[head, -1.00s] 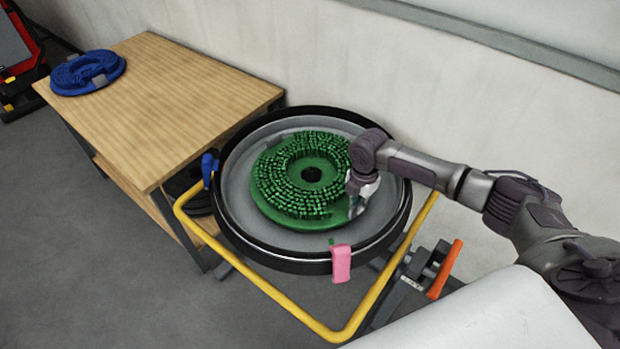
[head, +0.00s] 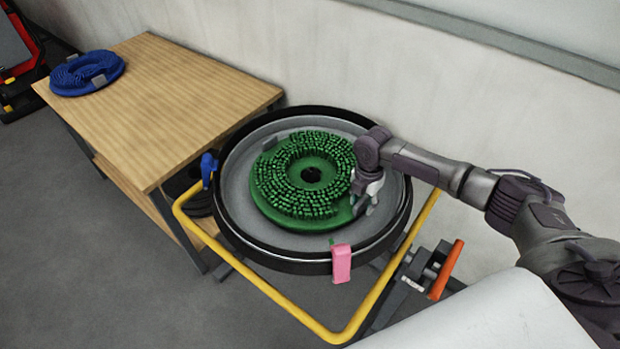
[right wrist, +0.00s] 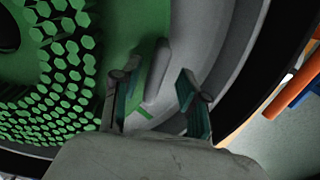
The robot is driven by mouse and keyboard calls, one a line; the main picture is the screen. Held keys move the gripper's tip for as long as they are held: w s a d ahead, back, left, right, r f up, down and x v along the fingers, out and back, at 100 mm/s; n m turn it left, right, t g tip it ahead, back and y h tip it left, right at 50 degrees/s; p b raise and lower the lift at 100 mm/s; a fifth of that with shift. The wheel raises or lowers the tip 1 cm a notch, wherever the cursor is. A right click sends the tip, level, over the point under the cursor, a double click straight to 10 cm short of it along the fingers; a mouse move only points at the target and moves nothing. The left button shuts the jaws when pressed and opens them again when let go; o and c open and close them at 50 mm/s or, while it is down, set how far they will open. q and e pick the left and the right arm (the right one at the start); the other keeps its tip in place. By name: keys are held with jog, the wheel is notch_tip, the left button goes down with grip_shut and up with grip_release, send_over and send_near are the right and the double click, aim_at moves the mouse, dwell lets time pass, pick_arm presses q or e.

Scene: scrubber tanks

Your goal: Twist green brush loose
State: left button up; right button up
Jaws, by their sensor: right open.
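The green brush (head: 272,203) is a round disc with a ring of bristles and a dark centre hole. It lies bristles up inside the round grey tank head (head: 238,200) with a black rim. A small grey tab (head: 269,143) shows at the brush's upper left edge. My right gripper (head: 364,207) is over the brush's right edge, fingers pointing down. In the right wrist view its fingers (right wrist: 155,85) are apart, with a grey upright tab (right wrist: 158,78) showing between them; contact cannot be told. My left gripper is not in view.
A yellow tube frame (head: 268,282) surrounds the tank head, with a pink tab (head: 341,263) and a blue clip (head: 208,170) at its rim. An orange lever (head: 446,270) is at right. A blue brush (head: 87,72) lies on the wooden table (head: 165,105), mostly clear. A wall stands behind.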

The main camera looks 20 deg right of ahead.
notch_tip(320, 180, up, 12)
jog(key=shift+w+r, duration=0.2)
jog(key=shift+w, duration=0.05)
jog(key=shift+s+f, duration=0.1)
dwell(0.5)
